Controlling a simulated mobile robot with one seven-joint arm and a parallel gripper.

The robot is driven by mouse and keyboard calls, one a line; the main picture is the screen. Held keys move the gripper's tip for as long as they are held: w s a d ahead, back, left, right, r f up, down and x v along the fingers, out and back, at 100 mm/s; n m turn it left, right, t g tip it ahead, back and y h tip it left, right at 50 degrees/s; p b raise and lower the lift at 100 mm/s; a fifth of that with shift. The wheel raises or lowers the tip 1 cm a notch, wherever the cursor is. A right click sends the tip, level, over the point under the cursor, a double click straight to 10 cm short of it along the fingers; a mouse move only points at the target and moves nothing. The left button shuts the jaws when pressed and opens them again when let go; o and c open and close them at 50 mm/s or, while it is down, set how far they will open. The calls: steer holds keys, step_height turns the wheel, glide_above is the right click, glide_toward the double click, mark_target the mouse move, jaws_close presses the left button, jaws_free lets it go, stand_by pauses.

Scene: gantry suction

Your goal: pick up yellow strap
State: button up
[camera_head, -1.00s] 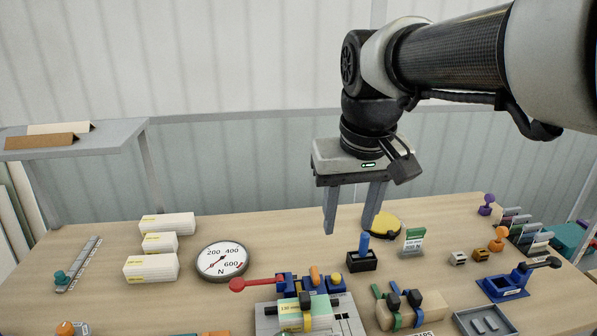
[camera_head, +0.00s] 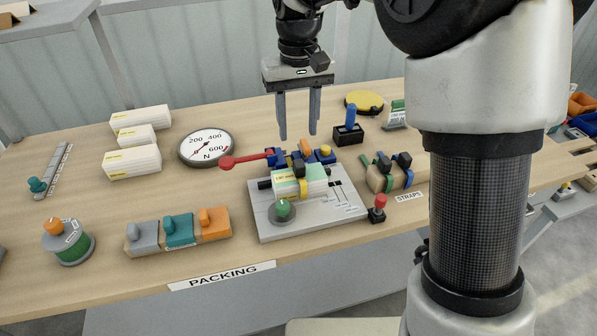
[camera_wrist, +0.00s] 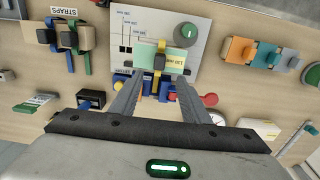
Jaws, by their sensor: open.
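The yellow strap (camera_head: 303,188) with a dark buckle runs around a pale green and white box (camera_head: 285,181) on a grey plate (camera_head: 275,226). In the wrist view the strap (camera_wrist: 158,68) crosses the middle of the box, between the lines of my two fingers. My gripper (camera_head: 298,135) is open and empty, fingers pointing down, above and behind the box and apart from it. In the wrist view my gripper (camera_wrist: 158,82) shows its two fingers spread. The strap's underside is hidden by the box.
A red-knobbed lever (camera_head: 240,160) and blue clamp parts (camera_head: 277,157) stand close behind the box. A block with green and blue straps (camera_head: 376,181) stands to the right, by a red-knobbed post (camera_head: 378,208). A round dial (camera_head: 206,148) lies to the left.

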mark_target(298, 161)
step_height(298, 161, down, 9)
steer(key=shift+w+r+b, duration=0.15)
steer(key=shift+r+b, duration=0.05)
steer(key=shift+b, duration=0.65)
jaws_close()
